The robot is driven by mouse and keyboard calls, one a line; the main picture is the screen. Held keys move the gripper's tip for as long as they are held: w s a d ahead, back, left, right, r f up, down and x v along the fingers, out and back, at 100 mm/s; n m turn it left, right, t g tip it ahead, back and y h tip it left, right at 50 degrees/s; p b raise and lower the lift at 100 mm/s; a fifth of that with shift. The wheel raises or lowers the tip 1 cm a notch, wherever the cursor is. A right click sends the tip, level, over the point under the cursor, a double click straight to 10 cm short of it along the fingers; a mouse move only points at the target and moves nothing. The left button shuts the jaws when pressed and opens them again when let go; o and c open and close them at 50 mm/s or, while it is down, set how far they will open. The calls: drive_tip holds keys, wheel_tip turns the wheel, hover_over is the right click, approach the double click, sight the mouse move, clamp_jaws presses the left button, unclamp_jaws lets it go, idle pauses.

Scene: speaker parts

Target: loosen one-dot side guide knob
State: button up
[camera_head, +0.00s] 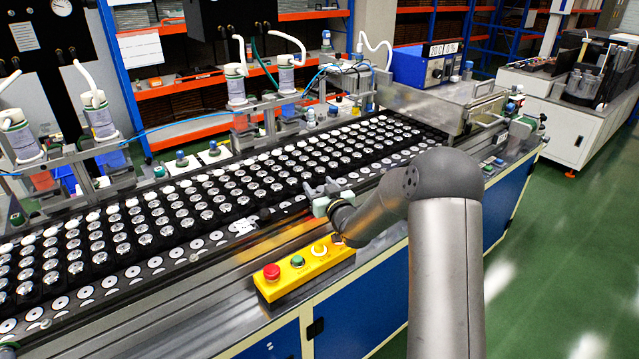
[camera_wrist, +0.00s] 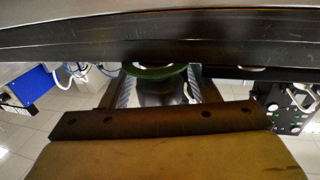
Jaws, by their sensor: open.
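My gripper (camera_head: 326,188) is open at the near edge of the conveyor, above the front guide rail. In the wrist view its two fingers (camera_wrist: 163,90) stand apart. A dark round part with a green rim (camera_wrist: 155,71) shows between and beyond them, partly cut off by a dark rail. I cannot tell whether it is the one-dot side guide knob, or whether the fingers touch it. No dot mark is readable. In the head view, small blue-topped knobs (camera_head: 181,158) stand along the far side of the conveyor. The near rail beside my gripper is partly hidden by my arm.
The conveyor (camera_head: 150,262) carries rows of black speaker parts. A yellow button box (camera_head: 305,272) with a red button sits on the near ledge, close below my wrist. Dispensers (camera_head: 237,85) stand behind. A blue control box (camera_head: 425,66) stands at the right end.

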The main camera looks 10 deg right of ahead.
drive_tip(key=shift+w, duration=0.2)
drive_tip(key=c, duration=1)
drive_tip(key=shift+o, duration=0.2)
drive_tip(key=shift+a+f+n+y+b, duration=0.1)
drive_tip(key=shift+n+y+b, duration=0.35)
drive_tip(key=shift+y, duration=0.15)
